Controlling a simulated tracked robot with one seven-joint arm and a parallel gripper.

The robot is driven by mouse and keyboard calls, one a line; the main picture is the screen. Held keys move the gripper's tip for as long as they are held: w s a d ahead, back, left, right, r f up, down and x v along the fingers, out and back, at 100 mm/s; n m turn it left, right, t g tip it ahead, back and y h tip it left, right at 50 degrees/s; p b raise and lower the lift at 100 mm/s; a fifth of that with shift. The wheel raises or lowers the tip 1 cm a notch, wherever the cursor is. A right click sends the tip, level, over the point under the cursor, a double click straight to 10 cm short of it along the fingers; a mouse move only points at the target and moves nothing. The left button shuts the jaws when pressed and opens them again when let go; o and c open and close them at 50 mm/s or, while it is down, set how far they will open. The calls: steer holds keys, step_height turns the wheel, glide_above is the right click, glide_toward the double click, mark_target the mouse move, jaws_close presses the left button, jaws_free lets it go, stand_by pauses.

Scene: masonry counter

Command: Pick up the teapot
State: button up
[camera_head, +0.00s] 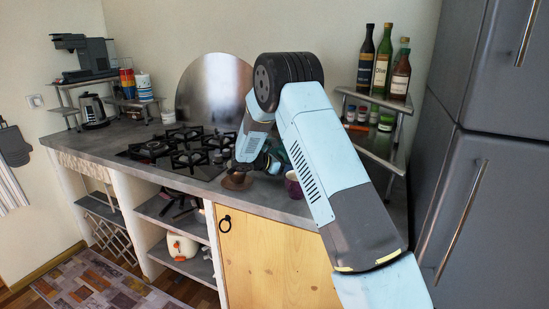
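I cannot clearly make out a teapot. A small brown object (237,180), possibly part of one, sits on the grey counter (190,188) right of the stove, directly under my gripper. My gripper (243,168) points down at the counter's front edge. Its fingers are small and dark, so I cannot tell whether they are open or touch the brown object. A dark teal shape behind my gripper is mostly hidden by my arm. A white rounded pot-like item (181,246) with orange marks stands on the shelf below the counter.
A purple cup (293,185) stands right of my gripper, close to my arm. The black gas stove (180,150) lies to the left. Bottles (382,62) stand on a corner shelf at right. A kettle (92,110) stands far left. The grey fridge (490,170) bounds the right side.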

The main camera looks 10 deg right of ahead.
steer(key=shift+s+f, duration=0.1)
steer(key=shift+f, duration=0.15)
jaws_close()
steer(key=shift+a, duration=0.1)
stand_by(0.7)
